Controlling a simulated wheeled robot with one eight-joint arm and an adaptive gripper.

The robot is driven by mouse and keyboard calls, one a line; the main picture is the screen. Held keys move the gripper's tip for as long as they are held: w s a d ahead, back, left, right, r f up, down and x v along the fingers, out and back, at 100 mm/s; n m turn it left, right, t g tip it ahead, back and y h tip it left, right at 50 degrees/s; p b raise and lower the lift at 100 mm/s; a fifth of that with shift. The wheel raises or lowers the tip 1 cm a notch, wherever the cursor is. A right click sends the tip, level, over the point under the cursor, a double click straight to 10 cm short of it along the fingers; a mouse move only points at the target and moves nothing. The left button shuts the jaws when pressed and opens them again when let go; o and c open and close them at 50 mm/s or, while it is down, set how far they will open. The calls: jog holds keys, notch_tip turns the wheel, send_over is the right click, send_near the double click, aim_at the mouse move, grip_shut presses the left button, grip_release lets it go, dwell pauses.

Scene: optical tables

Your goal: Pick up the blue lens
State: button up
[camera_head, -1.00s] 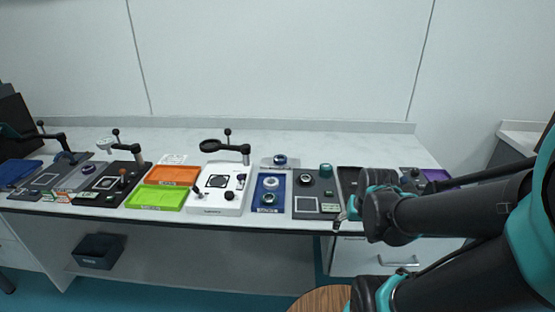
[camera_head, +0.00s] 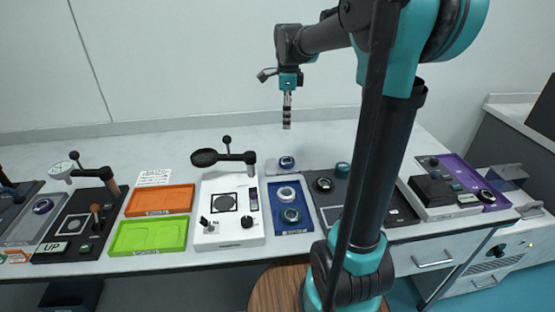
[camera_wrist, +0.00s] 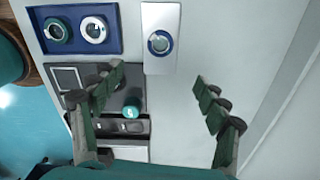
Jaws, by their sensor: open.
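A blue-rimmed lens (camera_head: 287,162) sits on a small pale plate (camera_head: 279,170) behind the blue tray. In the wrist view the lens (camera_wrist: 160,43) shows its dark blue ring and clear middle, lying flat on the light plate (camera_wrist: 161,67) near the top. My gripper (camera_head: 287,124) hangs pointing down, above and apart from the lens in the head view. In the wrist view my gripper (camera_wrist: 160,82) has its two fingers spread wide and nothing between them. The lens appears above the gap between the fingertips in that picture.
The blue tray (camera_head: 306,224) holds a white-ringed lens (camera_head: 286,193) and a teal-ringed one (camera_head: 291,215). A teal knob (camera_head: 342,169) stands on the dark panel to the right. A white device (camera_head: 213,240) with a raised black magnifier (camera_head: 204,157) stands left. The tabletop behind is clear.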

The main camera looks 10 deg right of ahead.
aim_at(286, 160)
notch_tip(286, 160, down, 17)
jog(key=shift+d+f, duration=0.1)
dwell(0.6)
jog(key=c, duration=1.4)
jog(key=shift+w+r, duration=0.1)
jog(key=shift+r, duration=0.1)
